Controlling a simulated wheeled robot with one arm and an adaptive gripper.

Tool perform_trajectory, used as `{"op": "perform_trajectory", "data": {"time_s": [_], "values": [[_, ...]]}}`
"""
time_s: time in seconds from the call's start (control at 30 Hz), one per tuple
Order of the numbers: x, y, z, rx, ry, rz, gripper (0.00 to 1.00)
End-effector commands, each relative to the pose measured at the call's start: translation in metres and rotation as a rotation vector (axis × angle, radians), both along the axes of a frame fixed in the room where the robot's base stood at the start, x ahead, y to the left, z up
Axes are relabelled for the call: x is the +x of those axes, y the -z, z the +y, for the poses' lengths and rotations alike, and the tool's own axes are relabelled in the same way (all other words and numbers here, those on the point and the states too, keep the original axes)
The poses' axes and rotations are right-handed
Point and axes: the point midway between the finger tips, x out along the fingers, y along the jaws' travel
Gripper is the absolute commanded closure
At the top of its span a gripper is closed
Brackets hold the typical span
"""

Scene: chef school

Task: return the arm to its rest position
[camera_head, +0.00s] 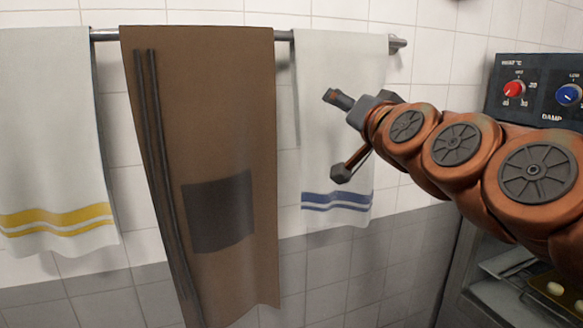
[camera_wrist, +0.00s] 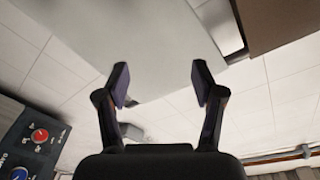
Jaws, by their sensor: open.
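My gripper (camera_head: 337,135) is at the end of my orange arm, which reaches in from the right in the head view. Its two fingers are spread wide apart, and it is open with nothing between them. In the wrist view the same gripper (camera_wrist: 160,83) shows two dark fingers with an empty gap. In the head view it overlaps the white towel with blue stripes (camera_head: 335,75); I cannot tell how far it is from the cloth.
A brown apron (camera_head: 217,120) and a white towel with yellow stripes (camera_head: 50,130) hang from a metal rail (camera_head: 283,36) along the tiled wall. An appliance control panel (camera_head: 540,90) with red and blue knobs stands at right. A tray (camera_head: 558,298) shows at lower right.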

Motion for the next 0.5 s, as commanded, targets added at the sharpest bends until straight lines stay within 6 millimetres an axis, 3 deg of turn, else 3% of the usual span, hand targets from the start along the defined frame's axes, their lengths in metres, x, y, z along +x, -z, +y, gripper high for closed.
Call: {"op": "perform_trajectory", "data": {"time_s": [0.03,0.23,0.37,0.5], "values": [[-0.005,0.029,0.010,-0.052,-0.033,0.069,0.32],[-0.039,0.145,0.031,-0.251,-0.148,0.361,0.32],[-0.075,0.217,0.028,-0.360,-0.205,0.559,0.32],[-0.124,0.287,0.014,-0.462,-0.252,0.782,0.32]]}}
